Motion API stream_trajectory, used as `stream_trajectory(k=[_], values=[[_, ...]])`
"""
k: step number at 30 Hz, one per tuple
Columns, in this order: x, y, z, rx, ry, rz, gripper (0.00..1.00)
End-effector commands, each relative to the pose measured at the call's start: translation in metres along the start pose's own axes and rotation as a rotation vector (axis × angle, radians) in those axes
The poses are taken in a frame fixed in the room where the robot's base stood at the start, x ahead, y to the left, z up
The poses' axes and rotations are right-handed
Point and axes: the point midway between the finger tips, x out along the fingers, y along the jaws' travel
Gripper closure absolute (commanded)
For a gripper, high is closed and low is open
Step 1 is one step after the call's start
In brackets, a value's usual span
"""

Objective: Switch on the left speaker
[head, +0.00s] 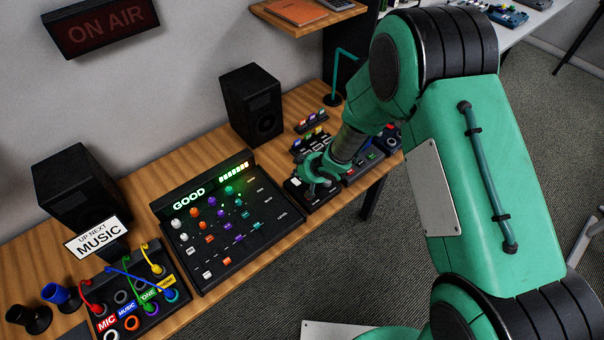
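Two black speakers stand on the wooden desk against the wall. The left speaker (72,185) is behind a white "UP NEXT MUSIC" sign (98,238), which hides part of its front. The other speaker (251,105) stands farther right, behind the mixer. No lit lamp shows on either speaker, and I cannot make out a switch on them. My green gripper (314,184) is far to the right of the left speaker, low over a small black box (322,200) beside the mixer. Its fingers are small and partly hidden, so I cannot tell whether they touch the box or hold anything.
The mixer (225,222) shows "GOOD" and lit bars. A patch box (135,296) with coloured cables and labels sits at the front left, near black and blue cups (62,295). More small control boxes lie right of my gripper. A dark "ON AIR" sign (100,25) hangs above.

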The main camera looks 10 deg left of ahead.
Motion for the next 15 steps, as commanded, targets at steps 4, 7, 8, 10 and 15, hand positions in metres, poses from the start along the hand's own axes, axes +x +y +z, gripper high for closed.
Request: stream_trajectory(k=[4,7,8,10,15], values=[[0.015,0.000,0.018,0.001,-0.002,0.000,1.00],[0.020,0.000,0.023,0.002,-0.001,0.000,1.00],[0.021,0.000,0.024,0.002,-0.001,0.000,1.00],[0.024,0.000,0.026,0.001,-0.001,0.000,1.00],[0.025,0.000,0.028,0.000,-0.001,0.000,1.00]])
